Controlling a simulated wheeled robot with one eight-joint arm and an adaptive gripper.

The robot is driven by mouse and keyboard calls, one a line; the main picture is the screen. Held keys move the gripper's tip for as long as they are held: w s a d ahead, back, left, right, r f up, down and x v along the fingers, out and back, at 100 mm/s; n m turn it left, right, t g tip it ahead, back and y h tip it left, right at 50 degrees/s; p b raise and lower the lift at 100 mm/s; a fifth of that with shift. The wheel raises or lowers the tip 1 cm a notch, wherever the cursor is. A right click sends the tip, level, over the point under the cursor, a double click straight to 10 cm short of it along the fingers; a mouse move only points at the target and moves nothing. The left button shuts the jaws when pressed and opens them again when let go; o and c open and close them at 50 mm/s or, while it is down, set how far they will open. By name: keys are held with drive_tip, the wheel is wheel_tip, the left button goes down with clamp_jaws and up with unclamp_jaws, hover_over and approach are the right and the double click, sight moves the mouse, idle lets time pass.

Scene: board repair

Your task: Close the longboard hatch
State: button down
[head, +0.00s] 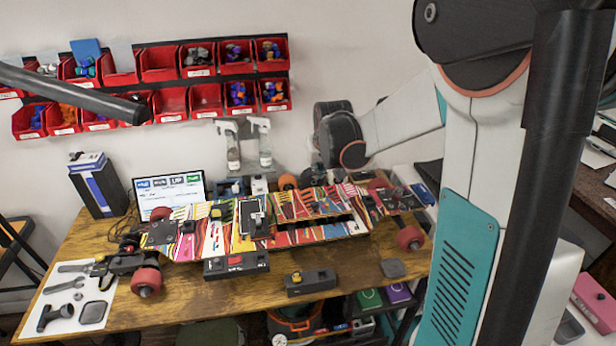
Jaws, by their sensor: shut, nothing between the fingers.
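The longboard (205,232) lies across the workbench, its deck covered in bright multicoloured stripes and its red wheels at both ends. A grey framed panel (243,222) with a dark piece on it sits near the middle of the deck. It may be the hatch, but I cannot tell its angle clearly. Dark gaps show along the deck's front edge to the right of it. My arm reaches in from the right, and its black wrist joint (336,134) is above and behind the right half of the board.
The wooden workbench (205,293) has black boxes (236,264) (311,283) in front of the board. Tools lie on a white sheet (62,312) at left. A laptop (169,187) and a dark box (97,186) stand behind. Red bins (159,65) hang on the wall.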

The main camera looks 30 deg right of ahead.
drive_tip(key=b, duration=0.3)
hover_over(315, 210)
drive_tip(key=w, duration=0.2)
drive_tip(key=f, duration=0.8)
drive_tip(key=shift+d, duration=0.35)
wheel_tip(315, 210, down, 3)
drive_tip(key=shift+r+b, duration=0.15)
drive_tip(key=shift+b, duration=0.2)
drive_tip(key=shift+s+f+b, duration=0.3)
drive_tip(key=shift+s+f, duration=0.05)
drive_tip(key=shift+f, duration=0.55)
drive_tip(key=s+f+t+b, duration=0.1)
drive_tip(key=b, duration=0.1)
drive_tip(key=s+f+t+b, duration=0.1)
drive_tip(key=f+b, duration=0.1)
drive_tip(key=shift+s+a+f+h+b, duration=0.1)
drive_tip(key=shift+a+h+b, duration=0.3)
drive_tip(key=shift+s+a+f+b, duration=0.1)
drive_tip(key=shift+s+f+b, duration=0.3)
drive_tip(key=shift+f, duration=0.1)
drive_tip(key=shift+r, duration=0.1)
